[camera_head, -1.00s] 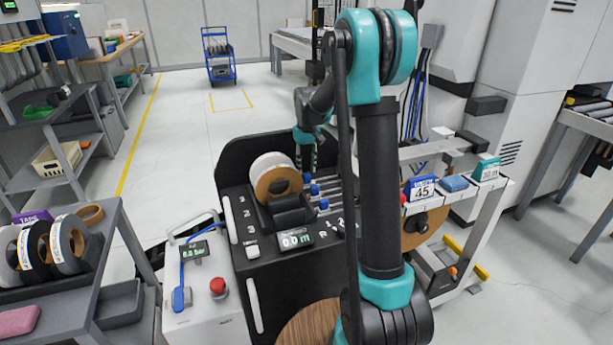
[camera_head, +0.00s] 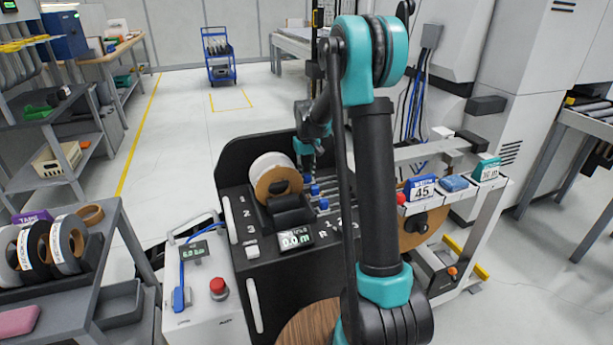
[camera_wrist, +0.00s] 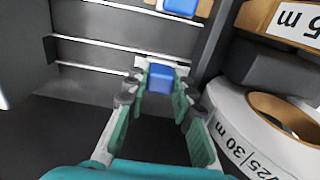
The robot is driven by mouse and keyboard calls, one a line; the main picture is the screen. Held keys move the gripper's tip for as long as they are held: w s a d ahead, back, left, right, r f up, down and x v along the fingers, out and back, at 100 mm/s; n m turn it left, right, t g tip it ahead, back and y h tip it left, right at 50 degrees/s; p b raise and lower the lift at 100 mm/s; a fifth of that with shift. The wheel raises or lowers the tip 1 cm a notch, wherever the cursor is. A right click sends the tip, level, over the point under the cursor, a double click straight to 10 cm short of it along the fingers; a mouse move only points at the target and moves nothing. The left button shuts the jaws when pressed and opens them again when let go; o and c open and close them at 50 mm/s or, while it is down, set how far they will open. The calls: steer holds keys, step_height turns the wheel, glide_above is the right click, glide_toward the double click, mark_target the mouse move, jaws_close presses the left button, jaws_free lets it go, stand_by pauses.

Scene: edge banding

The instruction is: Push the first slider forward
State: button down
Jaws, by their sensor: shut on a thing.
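The sliders are blue knobs on thin metal rails in the black machine panel. In the wrist view, one blue slider knob (camera_wrist: 160,78) sits between the two green-padded fingers of my gripper (camera_wrist: 158,82), which is shut on it. A second blue slider knob (camera_wrist: 180,6) is at the top edge, apart from the fingers. In the head view, my gripper (camera_head: 310,172) is low over the rails at the far end of the panel, partly hidden. Two nearer blue knobs (camera_head: 315,190) (camera_head: 324,204) stand in a row in front of it.
A large tape roll (camera_head: 275,177) stands beside the sliders; in the wrist view, its white side (camera_wrist: 255,135) is close to the right finger. The machine's dark back wall (camera_head: 232,160) rises behind.

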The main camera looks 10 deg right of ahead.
glide_toward(330, 180)
step_height(330, 180, down, 5)
steer(key=shift+s+a+f, duration=0.1)
steer(key=shift+s+a, duration=0.05)
steer(key=c, duration=1.6)
jaws_free()
steer(key=shift+o, duration=0.2)
step_height(330, 180, up, 12)
